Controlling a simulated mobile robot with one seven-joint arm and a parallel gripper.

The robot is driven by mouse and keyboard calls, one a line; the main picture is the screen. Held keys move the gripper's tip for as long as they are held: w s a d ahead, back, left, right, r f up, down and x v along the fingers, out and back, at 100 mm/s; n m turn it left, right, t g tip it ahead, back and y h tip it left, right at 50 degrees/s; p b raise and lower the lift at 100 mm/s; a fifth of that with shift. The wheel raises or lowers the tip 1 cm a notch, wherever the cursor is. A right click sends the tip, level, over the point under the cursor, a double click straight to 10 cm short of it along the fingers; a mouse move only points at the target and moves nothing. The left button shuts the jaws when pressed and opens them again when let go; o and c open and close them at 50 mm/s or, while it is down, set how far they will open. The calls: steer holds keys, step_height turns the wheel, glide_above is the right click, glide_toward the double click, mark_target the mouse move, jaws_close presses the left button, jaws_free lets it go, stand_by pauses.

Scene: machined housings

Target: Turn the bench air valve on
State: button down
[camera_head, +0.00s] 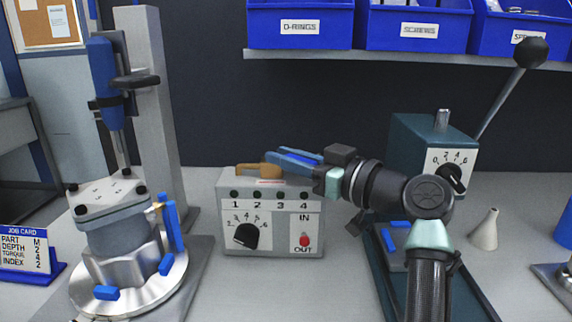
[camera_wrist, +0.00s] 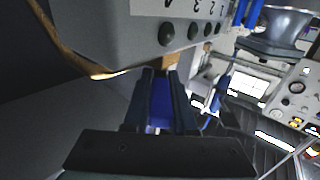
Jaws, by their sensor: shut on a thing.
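A tan, brass-coloured piece (camera_head: 258,170), which I take for the handle of the bench air valve, shows at the top rear of the grey control box (camera_head: 270,215). My gripper (camera_head: 277,160) reaches in from the right above the box, its blue fingers around the right end of this piece. In the wrist view the fingertips (camera_wrist: 160,72) close on the tan piece (camera_wrist: 172,61) beside the box. A thin brass-coloured line (camera_wrist: 75,55) runs along the box there. The valve body and the handle's full position are hidden.
The box front has a black dial (camera_head: 246,235) and a red button (camera_head: 304,240). A fixture with a round base (camera_head: 130,285) stands left, a green press (camera_head: 415,140) right. Blue bins (camera_head: 300,25) hang on a shelf above. A pale cone (camera_head: 485,230) stands at right.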

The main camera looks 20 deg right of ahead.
stand_by(0.3)
steer(key=c, duration=0.7)
jaws_free()
steer(key=shift+c, duration=0.2)
steer(key=v, duration=1.2)
steer(key=shift+s+d+p, duration=0.25)
steer(key=shift+s+p, duration=0.1)
steer(key=shift+p, duration=0.05)
